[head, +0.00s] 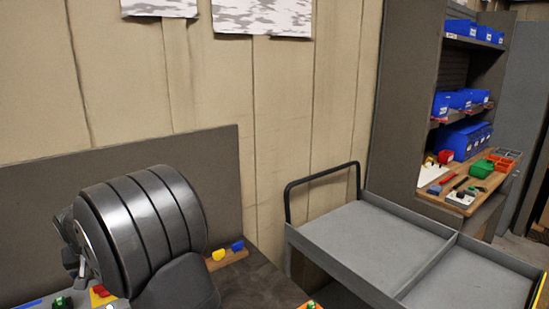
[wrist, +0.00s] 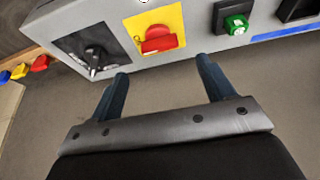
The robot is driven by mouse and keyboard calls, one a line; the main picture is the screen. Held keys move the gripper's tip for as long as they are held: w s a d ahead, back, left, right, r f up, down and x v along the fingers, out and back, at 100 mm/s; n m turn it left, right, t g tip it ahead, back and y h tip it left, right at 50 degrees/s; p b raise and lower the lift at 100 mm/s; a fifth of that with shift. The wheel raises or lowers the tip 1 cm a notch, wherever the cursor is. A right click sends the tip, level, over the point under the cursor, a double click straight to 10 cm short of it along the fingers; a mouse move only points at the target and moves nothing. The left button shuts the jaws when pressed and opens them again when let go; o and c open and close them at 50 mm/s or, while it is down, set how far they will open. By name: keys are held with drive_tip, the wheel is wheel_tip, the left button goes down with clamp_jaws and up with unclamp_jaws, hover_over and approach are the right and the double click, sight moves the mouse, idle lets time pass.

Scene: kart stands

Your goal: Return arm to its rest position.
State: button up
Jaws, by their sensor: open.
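My gripper (wrist: 162,68) is open and empty in the wrist view, its two dark fingers apart over a grey-brown surface. A grey panel (wrist: 203,40) lies just beyond the fingertips. I cannot tell whether the fingertips touch the panel. In the head view my dark arm fills the lower left and hides much of the bench; my gripper cannot be made out there.
A grey cart (head: 375,235) with a black handle stands right of the bench (head: 250,280). Shelves with blue bins (head: 468,140) and a wooden board of parts (head: 470,190) stand beyond. A wooden strip with yellow and blue pieces (head: 228,258) lies right of my arm.

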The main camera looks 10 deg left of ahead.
drive_tip(key=v, duration=1.1)
drive_tip(key=x, duration=1.8)
drive_tip(key=shift+s, duration=0.1)
drive_tip(key=shift+d+r+n, duration=0.15)
drive_tip(key=shift+r+n, duration=0.05)
drive_tip(key=shift+n, duration=0.3)
drive_tip(key=shift+r+g, duration=0.3)
drive_tip(key=v, duration=1.7)
drive_tip(key=w+a+f+m+h, duration=0.1)
drive_tip(key=f+m, duration=0.1)
drive_tip(key=f, duration=0.2)
drive_tip(key=w+a+f+m, duration=0.1)
drive_tip(key=f+m, duration=0.2)
drive_tip(key=f, duration=0.1)
drive_tip(key=w+a+f+m+t+h, duration=0.1)
drive_tip(key=a+f+m, duration=0.1)
drive_tip(key=f, duration=0.2)
drive_tip(key=shift+h, duration=0.3)
drive_tip(key=shift+w+a+f+m, duration=0.1)
drive_tip(key=shift+a+f+m, duration=0.05)
drive_tip(key=shift+f+m, duration=0.3)
drive_tip(key=shift+w+a+f+m, duration=0.1)
drive_tip(key=shift+f+m, duration=0.35)
